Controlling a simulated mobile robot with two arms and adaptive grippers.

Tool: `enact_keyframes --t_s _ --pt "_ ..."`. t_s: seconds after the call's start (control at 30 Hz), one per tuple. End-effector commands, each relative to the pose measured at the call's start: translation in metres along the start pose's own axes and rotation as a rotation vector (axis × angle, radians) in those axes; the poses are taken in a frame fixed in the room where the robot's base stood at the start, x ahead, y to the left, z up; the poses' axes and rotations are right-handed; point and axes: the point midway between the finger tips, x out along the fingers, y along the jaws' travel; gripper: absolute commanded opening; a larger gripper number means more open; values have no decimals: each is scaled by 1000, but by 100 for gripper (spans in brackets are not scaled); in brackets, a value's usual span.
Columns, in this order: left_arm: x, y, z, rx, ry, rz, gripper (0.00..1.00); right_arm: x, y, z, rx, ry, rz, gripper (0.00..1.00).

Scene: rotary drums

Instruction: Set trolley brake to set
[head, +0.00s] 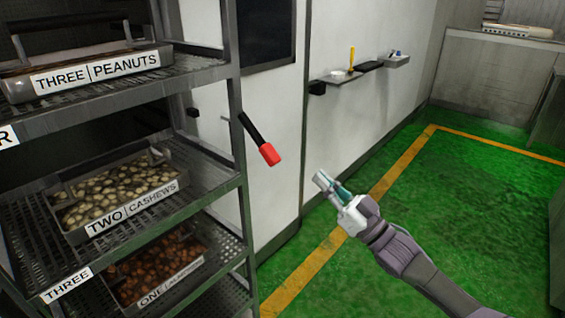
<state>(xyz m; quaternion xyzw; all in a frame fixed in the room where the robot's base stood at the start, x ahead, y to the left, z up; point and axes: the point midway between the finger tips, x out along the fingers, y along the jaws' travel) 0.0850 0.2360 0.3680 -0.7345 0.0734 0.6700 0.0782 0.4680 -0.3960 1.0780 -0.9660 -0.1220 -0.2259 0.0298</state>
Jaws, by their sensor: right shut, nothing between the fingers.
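A lever with a black shaft and a red grip (269,154) sticks out by the upright of the rack trolley (238,130), slanting down to the right; I take it for the trolley brake. My right gripper (322,180) is a short way right of and below the red grip, apart from it. Its fingers are closed and empty, pointing up and left. No marking for the lever's positions is readable. My left gripper is out of view.
The trolley's shelves hold trays labelled peanuts (97,73), cashews (133,207) and another of brown nuts (160,283). A wall shelf (338,78) with small items is behind. Green floor (460,210) with a yellow line is clear to the right.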

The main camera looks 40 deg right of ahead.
Motion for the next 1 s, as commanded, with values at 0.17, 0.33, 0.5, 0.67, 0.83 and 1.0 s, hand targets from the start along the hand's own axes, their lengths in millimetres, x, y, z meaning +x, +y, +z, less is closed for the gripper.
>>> enact_keyframes --t_s 0.17,0.33,0.5,0.67,0.83,1.0 --pt "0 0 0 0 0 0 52 2 -4 -6 3 13 -13 0" --pt "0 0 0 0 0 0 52 2 -3 -6 3 12 -12 0" --pt "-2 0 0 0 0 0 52 10 -3 -7 1 15 -12 0" --pt "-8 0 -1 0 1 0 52 33 -3 -9 1 16 -12 0" --pt "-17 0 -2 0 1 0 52 65 -3 -10 2 16 -11 0" --pt "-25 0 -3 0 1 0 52 96 -4 -10 2 16 -10 0"
